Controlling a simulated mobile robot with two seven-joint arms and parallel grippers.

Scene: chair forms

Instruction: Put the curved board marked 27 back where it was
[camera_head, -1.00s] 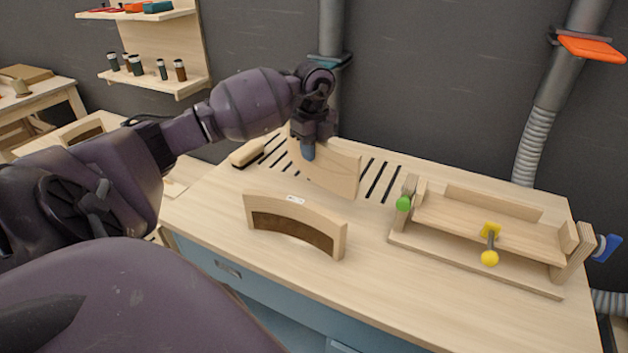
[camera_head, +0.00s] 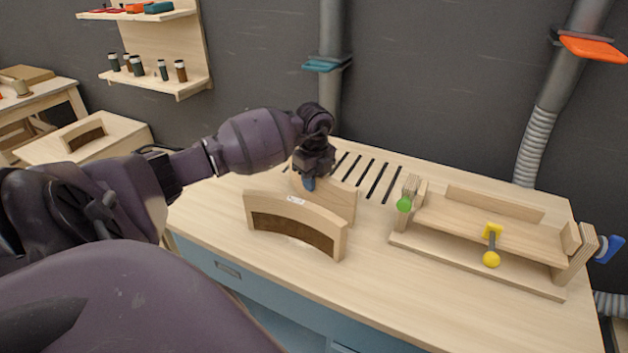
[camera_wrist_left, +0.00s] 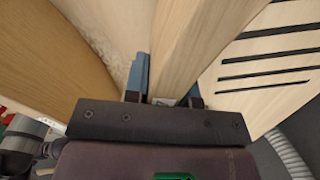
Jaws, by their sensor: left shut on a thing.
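My left gripper (camera_head: 309,184) is shut on a pale curved board (camera_head: 338,203), whose number I cannot read. The board stands upright just behind a curved wooden form (camera_head: 336,238) with a brown concave face. A small white label sits on the form's top edge. The form hides the board's lower part, so I cannot tell whether they touch. In the left wrist view, the gripper's blue fingers hold the board (camera_wrist_left: 190,45), and another wooden surface is close at left. My right gripper is not in view.
A slotted area (camera_head: 372,180) lies behind on the workbench (camera_head: 400,300). A wooden fixture (camera_head: 470,262) with green and yellow knobs stands at right. The front of the bench is clear. A similar form (camera_head: 85,135) rests on a side table at left.

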